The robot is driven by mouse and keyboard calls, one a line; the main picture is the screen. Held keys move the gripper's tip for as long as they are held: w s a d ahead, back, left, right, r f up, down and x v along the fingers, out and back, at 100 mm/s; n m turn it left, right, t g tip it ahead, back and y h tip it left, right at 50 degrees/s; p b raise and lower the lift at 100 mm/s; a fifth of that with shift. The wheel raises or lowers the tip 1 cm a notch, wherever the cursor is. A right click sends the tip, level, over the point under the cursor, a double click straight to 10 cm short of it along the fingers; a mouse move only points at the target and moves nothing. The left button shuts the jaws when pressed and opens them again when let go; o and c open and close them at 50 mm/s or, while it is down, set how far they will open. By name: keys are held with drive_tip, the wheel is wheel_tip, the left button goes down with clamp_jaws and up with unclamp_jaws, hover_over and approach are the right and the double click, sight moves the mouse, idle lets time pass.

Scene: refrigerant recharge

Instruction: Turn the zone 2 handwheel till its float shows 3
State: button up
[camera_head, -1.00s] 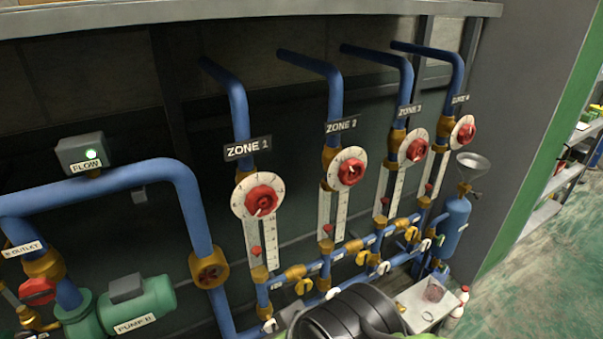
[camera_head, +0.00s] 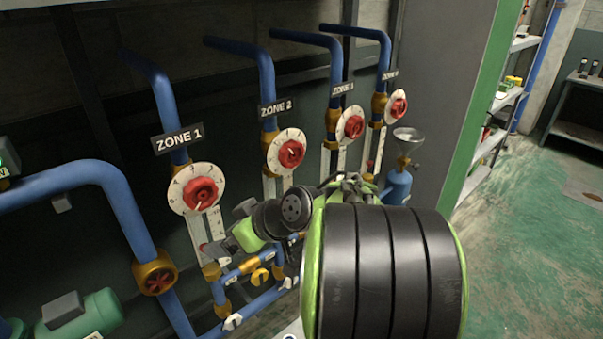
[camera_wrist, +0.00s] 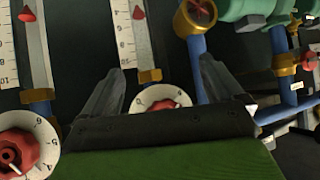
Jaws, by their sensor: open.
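The zone 2 handwheel (camera_head: 291,153) is a red knob on a white dial under the ZONE 2 plate (camera_head: 275,108). My arm covers the lower part of its float tube in the head view. In the wrist view, which looks upside down, the zone 2 handwheel (camera_wrist: 15,155) is at lower left, outside my fingers. Its red float (camera_wrist: 26,14) shows beside a white scale (camera_wrist: 30,50); I cannot read its value surely. My gripper (camera_wrist: 161,66) is open and empty. The zone 1 dial (camera_wrist: 150,99) shows between its fingers, partly hidden by the gripper body.
The zone 1 handwheel (camera_head: 200,194) is at left; zone 3 (camera_head: 350,124) and zone 4 (camera_head: 396,107) handwheels are at right. Blue pipes (camera_head: 112,190) and a green pump (camera_head: 80,315) crowd the left. Open floor (camera_head: 530,240) lies to the right.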

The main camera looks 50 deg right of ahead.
drive_tip(key=d+r+m+t+h, duration=0.15)
drive_tip(key=d+t, duration=0.25)
drive_tip(key=d, duration=0.6)
drive_tip(key=m+t+h, duration=0.2)
drive_tip(key=t+h, duration=0.1)
drive_tip(key=t, duration=0.1)
approach(295, 157)
drive_tip(key=w+p, duration=0.1)
drive_tip(key=w, duration=0.1)
drive_tip(key=w+p, duration=0.2)
drive_tip(key=w, duration=0.1)
drive_tip(key=w+p, duration=0.1)
drive_tip(key=w, duration=0.2)
drive_tip(key=shift+d+r+p, duration=0.35)
drive_tip(key=shift+p, duration=0.05)
drive_tip(key=shift+w+f, duration=0.15)
drive_tip(key=shift+c, duration=0.5)
drive_tip(key=shift+f, duration=0.1)
drive_tip(key=c, duration=0.9)
drive_tip(key=shift+m+b, duration=0.3)
drive_tip(key=shift+m, duration=0.05)
drive_tip(key=shift+c, duration=0.2)
drive_tip(key=shift+f+m, duration=0.1)
drive_tip(key=shift+m, duration=0.2)
